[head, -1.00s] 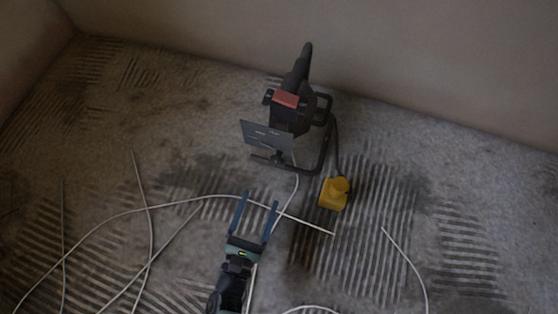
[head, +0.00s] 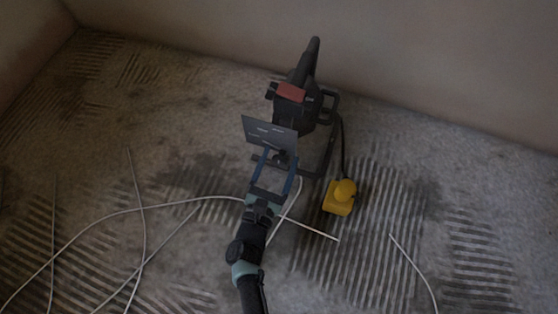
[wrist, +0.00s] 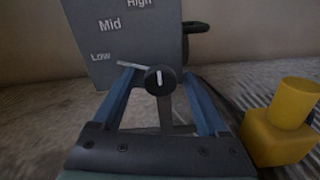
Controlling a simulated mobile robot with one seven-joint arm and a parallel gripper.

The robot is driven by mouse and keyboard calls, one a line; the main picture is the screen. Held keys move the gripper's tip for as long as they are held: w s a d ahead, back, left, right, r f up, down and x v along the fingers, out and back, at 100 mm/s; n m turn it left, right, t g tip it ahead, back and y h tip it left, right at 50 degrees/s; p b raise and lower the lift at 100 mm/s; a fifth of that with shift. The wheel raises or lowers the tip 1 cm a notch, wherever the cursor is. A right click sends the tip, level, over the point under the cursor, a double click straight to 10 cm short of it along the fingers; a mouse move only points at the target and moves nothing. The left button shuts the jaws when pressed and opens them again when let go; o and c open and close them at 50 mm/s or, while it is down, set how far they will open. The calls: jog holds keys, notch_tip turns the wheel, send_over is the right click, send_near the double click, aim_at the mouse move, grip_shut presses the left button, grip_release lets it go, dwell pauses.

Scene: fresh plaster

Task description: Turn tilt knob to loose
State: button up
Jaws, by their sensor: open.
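A dark machine (head: 296,113) with a red patch and an upright black handle stands on the floor by the wall. A grey panel (head: 269,135) is on its near side; in the wrist view the panel (wrist: 112,50) reads High, Mid and Low. Below the panel is a round black knob (wrist: 153,85) with a white line pointing nearly straight up. I see no "loose" mark. My gripper (head: 279,156) is open, its blue fingers on either side of the knob; in the wrist view the gripper (wrist: 160,76) frames it. I cannot tell whether either finger touches it.
A yellow block-shaped thing (head: 339,200) sits right of my gripper, at the end of a black cable; it also shows in the wrist view (wrist: 279,135). Thin white cables (head: 150,207) lie across the floor. The wall is close behind the machine.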

grip_shut()
dwell(0.4)
